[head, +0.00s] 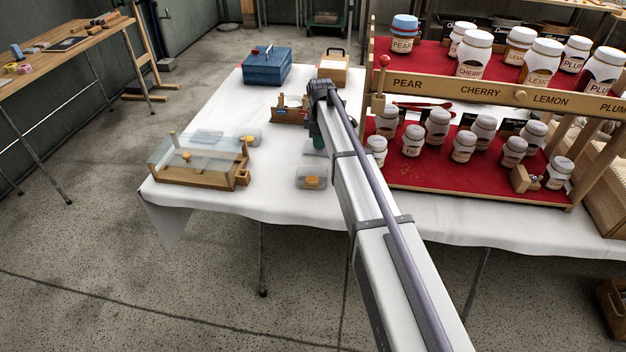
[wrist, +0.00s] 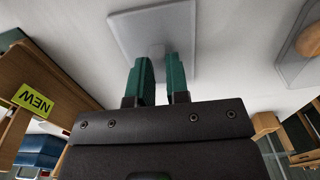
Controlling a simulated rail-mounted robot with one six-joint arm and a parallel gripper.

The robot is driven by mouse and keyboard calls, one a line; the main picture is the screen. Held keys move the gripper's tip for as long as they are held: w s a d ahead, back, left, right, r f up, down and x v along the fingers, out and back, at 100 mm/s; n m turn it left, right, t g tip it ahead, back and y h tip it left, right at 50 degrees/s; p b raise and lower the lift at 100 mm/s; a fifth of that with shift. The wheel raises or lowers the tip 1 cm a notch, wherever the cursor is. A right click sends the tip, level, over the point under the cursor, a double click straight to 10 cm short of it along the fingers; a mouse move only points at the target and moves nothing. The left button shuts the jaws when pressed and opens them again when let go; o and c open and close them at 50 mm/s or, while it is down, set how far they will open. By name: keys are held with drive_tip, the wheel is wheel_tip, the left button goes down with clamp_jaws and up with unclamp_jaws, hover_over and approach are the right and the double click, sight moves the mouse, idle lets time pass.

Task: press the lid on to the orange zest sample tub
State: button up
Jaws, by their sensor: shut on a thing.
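My gripper (wrist: 160,75) has green fingers shut on the small knob of a clear, flat, square-cornered lid (wrist: 180,25). In the head view the gripper (head: 320,144) is mostly hidden behind my arm, and a bit of the lid (head: 309,147) shows beside it. I cannot tell whether the lid touches the cloth. A clear tub (head: 311,178) with an orange-brown piece in it stands nearer the table's front edge, apart from the lid. A tub (wrist: 291,72) with a similar piece is at the right of the wrist view. No tub label is readable.
A clear-topped wooden case (head: 190,178) stands at the table's left front. Behind it are another tub (head: 248,140) and a clear flat piece (head: 207,136). A blue box (head: 266,68) is at the back. A red-shelved jar rack (head: 480,95) stands right of my arm.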

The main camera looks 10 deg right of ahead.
drive_tip(key=shift+r+p, duration=2.5)
